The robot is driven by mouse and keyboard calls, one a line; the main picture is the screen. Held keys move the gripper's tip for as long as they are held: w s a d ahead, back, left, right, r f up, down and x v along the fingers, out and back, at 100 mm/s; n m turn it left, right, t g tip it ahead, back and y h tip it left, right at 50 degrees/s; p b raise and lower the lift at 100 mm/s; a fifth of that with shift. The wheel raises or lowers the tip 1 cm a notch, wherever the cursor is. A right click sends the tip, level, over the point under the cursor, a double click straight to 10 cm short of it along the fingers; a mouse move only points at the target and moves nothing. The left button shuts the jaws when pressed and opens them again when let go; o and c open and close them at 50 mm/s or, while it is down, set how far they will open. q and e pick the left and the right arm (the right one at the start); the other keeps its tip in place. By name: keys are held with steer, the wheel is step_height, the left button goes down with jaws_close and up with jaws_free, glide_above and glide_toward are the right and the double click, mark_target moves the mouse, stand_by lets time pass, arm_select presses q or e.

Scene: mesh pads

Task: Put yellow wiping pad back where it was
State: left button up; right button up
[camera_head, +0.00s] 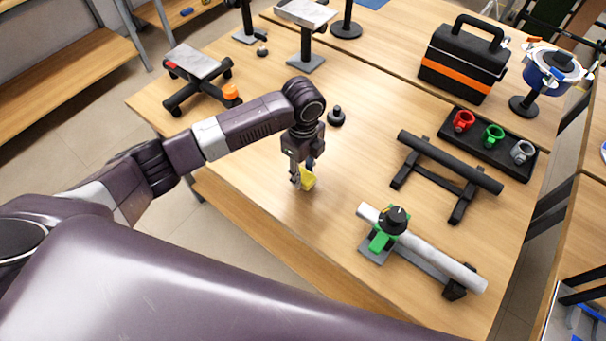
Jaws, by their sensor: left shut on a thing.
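The yellow wiping pad (308,181) is small and partly hidden by the fingers. My left gripper (302,179) points down over the wooden table (240,150), left of the white pipe. It is shut on the yellow pad. The pad is at or just above the table top; I cannot tell whether it touches. My right gripper does not show.
A white pipe (440,258) with a green clamp (380,241) lies on a stand at front right. A dark bar (450,161) on a stand is behind it. A black toolbox (462,62) stands farther back. A small black knob (336,118) is behind the gripper.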

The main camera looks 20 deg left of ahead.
mark_target(303, 175)
arm_select(q)
steer(key=shift+f, duration=1)
steer(key=shift+f, duration=0.1)
steer(key=o, duration=1)
step_height(303, 175, up, 12)
steer(key=shift+r+b, duration=0.15)
steer(key=shift+b, duration=0.45)
